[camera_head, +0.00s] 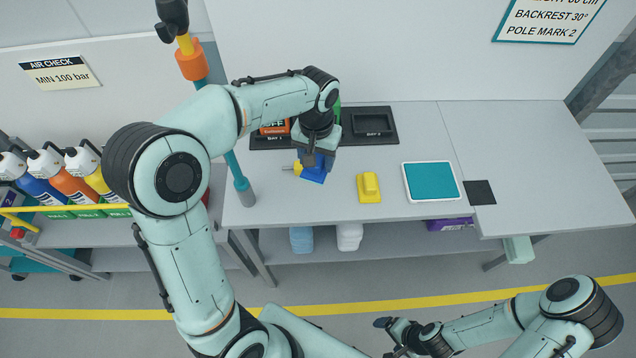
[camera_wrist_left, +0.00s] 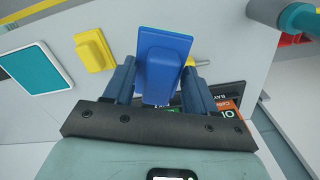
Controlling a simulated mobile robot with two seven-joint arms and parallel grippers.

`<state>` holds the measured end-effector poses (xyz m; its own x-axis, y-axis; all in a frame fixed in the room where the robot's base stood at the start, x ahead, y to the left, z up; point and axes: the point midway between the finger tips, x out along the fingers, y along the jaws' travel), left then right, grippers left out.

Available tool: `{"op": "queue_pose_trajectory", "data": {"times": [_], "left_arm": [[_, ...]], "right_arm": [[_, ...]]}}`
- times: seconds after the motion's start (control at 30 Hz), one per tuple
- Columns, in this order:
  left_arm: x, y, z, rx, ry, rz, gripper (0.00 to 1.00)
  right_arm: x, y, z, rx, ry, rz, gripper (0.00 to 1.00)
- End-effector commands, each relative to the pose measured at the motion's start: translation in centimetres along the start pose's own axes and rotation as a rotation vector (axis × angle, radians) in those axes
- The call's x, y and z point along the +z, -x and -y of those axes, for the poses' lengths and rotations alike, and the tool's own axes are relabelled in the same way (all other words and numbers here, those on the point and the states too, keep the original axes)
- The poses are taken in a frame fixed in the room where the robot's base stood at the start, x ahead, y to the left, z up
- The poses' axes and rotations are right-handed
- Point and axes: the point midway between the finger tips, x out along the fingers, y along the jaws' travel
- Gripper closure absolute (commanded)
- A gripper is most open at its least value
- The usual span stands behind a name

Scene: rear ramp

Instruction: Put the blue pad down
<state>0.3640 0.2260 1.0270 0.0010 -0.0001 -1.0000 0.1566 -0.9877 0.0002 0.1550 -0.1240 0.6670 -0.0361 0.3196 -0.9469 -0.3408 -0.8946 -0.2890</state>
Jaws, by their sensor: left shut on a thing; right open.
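The blue pad (camera_head: 313,175) has a flat plate with a raised grip block. My left gripper (camera_head: 318,160) points down over the table and is shut on that block. In the left wrist view the blue pad (camera_wrist_left: 165,45) sits between the two fingers of my left gripper (camera_wrist_left: 160,85). It looks larger there than the yellow pad, but I cannot tell how far it is above the table (camera_head: 300,208). My right gripper (camera_head: 390,338) is open and empty, low at the bottom of the head view, away from the table.
A similar yellow pad (camera_head: 369,188), a teal-topped white tray (camera_head: 432,181) and a black square (camera_head: 480,192) lie to the right. A black bay tray (camera_head: 386,112) is behind, partly hidden by my left arm. A teal pole (camera_head: 241,184) stands left. Bare tabletop lies between these.

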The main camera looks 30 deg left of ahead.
Motion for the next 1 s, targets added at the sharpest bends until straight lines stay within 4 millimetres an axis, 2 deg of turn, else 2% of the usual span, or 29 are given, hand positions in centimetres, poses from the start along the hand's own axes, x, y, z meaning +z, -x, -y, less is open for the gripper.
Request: {"op": "queue_pose_trajectory", "data": {"times": [0.03,0.1,0.3,0.47,0.7,1.0], "left_arm": [[0.2,-1.7,0.1,-0.002,0.000,0.008,0.78],[0.1,-3.5,0.1,-0.002,0.001,0.007,0.78],[0.0,-6.8,0.0,0.000,0.000,0.002,0.78],[-0.1,-8.1,0.0,0.000,0.000,0.001,0.78],[-0.1,-11.4,0.0,-0.001,0.000,0.001,0.78],[-0.1,-11.7,0.0,0.001,0.000,-0.002,0.78]], "right_arm": [[0.2,-0.3,-0.2,0.001,-0.001,0.003,0.12],[0.3,-0.5,-0.3,0.002,-0.001,0.004,0.12],[0.5,-0.7,-0.4,0.002,-0.002,0.006,0.12],[0.6,-0.8,-0.5,0.002,-0.002,0.006,0.12],[0.8,-1.1,-0.6,0.003,-0.003,0.009,0.12],[0.7,-1.1,-0.6,0.003,-0.003,0.009,0.12]]}}
